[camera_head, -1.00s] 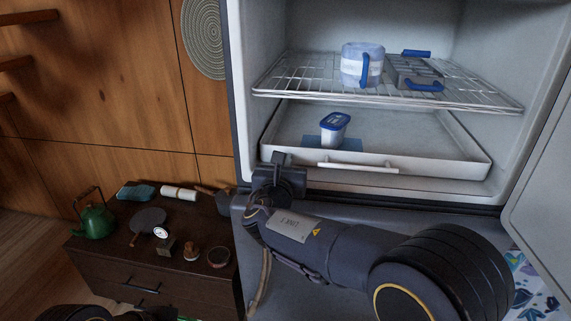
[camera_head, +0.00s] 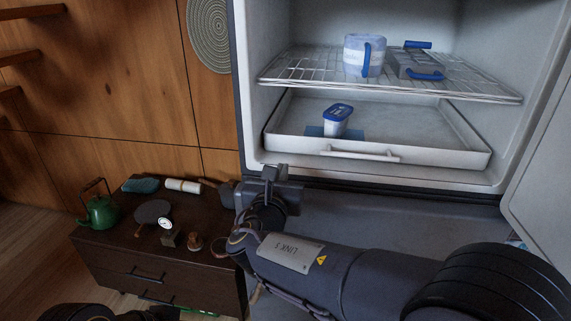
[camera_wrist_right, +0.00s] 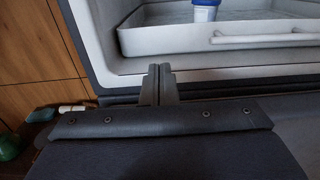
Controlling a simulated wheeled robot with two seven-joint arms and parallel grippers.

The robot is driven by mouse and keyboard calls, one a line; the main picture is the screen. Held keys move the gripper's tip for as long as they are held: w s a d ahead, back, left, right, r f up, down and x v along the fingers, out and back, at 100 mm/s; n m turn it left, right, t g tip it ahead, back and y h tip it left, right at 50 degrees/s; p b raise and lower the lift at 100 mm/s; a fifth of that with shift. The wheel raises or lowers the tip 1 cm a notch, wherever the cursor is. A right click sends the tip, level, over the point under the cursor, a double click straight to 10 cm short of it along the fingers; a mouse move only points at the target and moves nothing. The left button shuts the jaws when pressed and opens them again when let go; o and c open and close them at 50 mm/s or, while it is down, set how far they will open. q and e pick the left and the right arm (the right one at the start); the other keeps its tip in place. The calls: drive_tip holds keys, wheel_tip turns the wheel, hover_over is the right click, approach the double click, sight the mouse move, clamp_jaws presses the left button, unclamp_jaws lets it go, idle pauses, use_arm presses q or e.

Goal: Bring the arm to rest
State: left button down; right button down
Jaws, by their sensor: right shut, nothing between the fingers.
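My right arm (camera_head: 340,270) reaches in from the lower right of the head view. Its gripper (camera_head: 273,172) is at the front lower edge of the open fridge, below the drawer. In the right wrist view the two fingers (camera_wrist_right: 161,84) are together with nothing between them. They stand in front of the fridge's lower lip, apart from the white tub (camera_wrist_right: 206,10). Of my left arm only a dark part shows at the bottom left of the head view; its gripper is not visible.
The fridge holds a white drawer (camera_head: 455,150) with a blue-lidded tub (camera_head: 337,121). A dark cabinet (camera_head: 110,246) at left carries a green kettle (camera_head: 103,211) and small items. The fridge door (camera_head: 540,190) is open at right.

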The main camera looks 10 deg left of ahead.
drive_tip(key=s+d+f+m+g+h+p, duration=0.1)
drive_tip(key=s+d+f+m+g, duration=0.15)
drive_tip(key=d+m, duration=0.6)
drive_tip(key=s+d+f+m+g+h+p, duration=0.15)
drive_tip(key=s+d+m+g, duration=0.25)
drive_tip(key=d, duration=0.9)
drive_tip(key=s+d+f+m+g+h+p, duration=0.1)
drive_tip(key=s+d+m+g+h, duration=0.2)
drive_tip(key=d+m, duration=0.5)
drive_tip(key=s+d+f+m+g+y+p, duration=0.2)
drive_tip(key=s+d+m+g+y, duration=0.25)
drive_tip(key=s+d, duration=0.45)
drive_tip(key=s+a+r+m+t+y+p, duration=0.1)
drive_tip(key=s+a+m+y, duration=0.3)
drive_tip(key=s+m, duration=0.7)
drive_tip(key=shift+s+a+m+t+p, duration=0.3)
drive_tip(key=shift+s+a+m+p, duration=0.1)
drive_tip(key=shift+m+p, duration=0.6)
